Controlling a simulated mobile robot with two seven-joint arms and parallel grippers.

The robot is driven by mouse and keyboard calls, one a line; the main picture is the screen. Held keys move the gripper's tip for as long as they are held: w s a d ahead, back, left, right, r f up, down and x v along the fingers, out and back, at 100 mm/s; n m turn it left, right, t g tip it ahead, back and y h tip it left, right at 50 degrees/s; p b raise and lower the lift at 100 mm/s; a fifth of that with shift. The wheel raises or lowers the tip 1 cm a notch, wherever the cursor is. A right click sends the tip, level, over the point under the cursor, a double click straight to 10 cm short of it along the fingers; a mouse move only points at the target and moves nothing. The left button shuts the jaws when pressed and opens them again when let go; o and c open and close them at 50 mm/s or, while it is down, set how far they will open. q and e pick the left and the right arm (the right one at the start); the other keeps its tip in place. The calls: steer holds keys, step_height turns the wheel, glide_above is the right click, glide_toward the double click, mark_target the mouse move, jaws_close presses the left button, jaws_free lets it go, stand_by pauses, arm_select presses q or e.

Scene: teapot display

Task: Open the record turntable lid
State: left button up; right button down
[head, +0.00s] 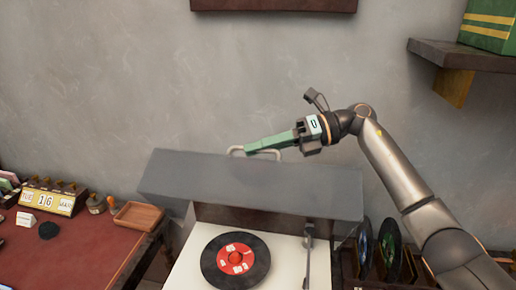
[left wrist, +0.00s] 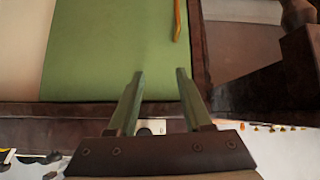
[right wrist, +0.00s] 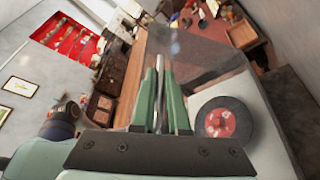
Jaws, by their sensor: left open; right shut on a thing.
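The record turntable (head: 190,262) stands at the bottom centre of the head view, with a black record with a red label (head: 235,258) on it. Its grey, see-through lid (head: 250,184) is raised and tilted up above the record. A pale handle (head: 238,150) is on the lid's upper edge. My right gripper (head: 262,147) is shut on this handle. In the right wrist view, the handle bar (right wrist: 159,85) lies between the green fingers, and the record (right wrist: 224,123) shows to the right. My left gripper (left wrist: 154,74) is open and empty; it shows only in its own wrist view.
A red-topped desk (head: 75,258) with a calendar (head: 52,197) and a wooden tray (head: 138,215) is left of the turntable. Upright records (head: 389,241) stand to its right. A wall shelf (head: 460,55) is at the upper right. A green surface (left wrist: 105,50) lies beyond my left fingers.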

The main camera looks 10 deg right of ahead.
steer(key=shift+m, duration=0.3)
steer(key=shift+w+d+r+p, duration=0.15)
steer(key=shift+w+d+r, duration=0.1)
steer(key=shift+w, duration=0.45)
steer(key=shift+w+d+r+p, duration=0.1)
steer(key=shift+w+d+r, duration=0.1)
steer(key=shift+w, duration=0.5)
steer(key=shift+w+d+r+p, duration=0.15)
steer(key=shift+w+d, duration=0.1)
steer(key=shift+w, duration=0.45)
steer(key=c, duration=0.9)
jaws_free()
